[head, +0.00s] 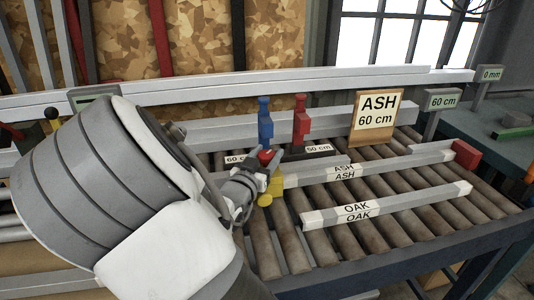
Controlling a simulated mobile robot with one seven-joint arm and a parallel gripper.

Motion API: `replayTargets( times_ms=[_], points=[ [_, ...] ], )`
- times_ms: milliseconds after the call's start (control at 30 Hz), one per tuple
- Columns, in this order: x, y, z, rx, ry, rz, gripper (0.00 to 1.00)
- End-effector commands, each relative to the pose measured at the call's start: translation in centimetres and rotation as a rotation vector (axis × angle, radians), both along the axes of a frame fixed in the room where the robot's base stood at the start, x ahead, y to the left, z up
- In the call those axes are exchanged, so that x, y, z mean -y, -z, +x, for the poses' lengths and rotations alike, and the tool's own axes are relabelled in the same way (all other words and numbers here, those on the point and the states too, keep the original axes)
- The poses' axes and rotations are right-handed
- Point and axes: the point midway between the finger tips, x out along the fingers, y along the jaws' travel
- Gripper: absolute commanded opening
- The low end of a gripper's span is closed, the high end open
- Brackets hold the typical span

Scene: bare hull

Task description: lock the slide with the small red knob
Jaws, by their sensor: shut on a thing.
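The small red knob (266,156) sits at the tips of my gripper (266,166), above a yellow block (276,183) that looks like part of the slide. My gripper reaches in from the left and looks shut on the knob. My fingers hide part of the knob and of the block, so the exact contact is hard to see. The block is at the left end of a grey bar marked ASH (345,171). Small labels, one reading 50 cm (318,149), stand just behind.
A blue upright piece (265,122) and a red one (301,120) stand behind my gripper. A sign reads ASH 60 cm (376,115). A bar marked OAK (385,205) lies in front on the rollers (425,228). A red block (466,155) is at the ASH bar's right end.

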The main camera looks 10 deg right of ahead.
Motion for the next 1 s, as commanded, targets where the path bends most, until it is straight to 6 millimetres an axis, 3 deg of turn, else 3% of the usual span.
replayTargets(
  times_ms=[367,1000],
  points=[
    [-0.02,-0.57,0.05,-0.001,0.177,0.000,0.03],
    [0.09,-0.01,0.02,-0.001,0.651,0.002,0.03]
  ],
)
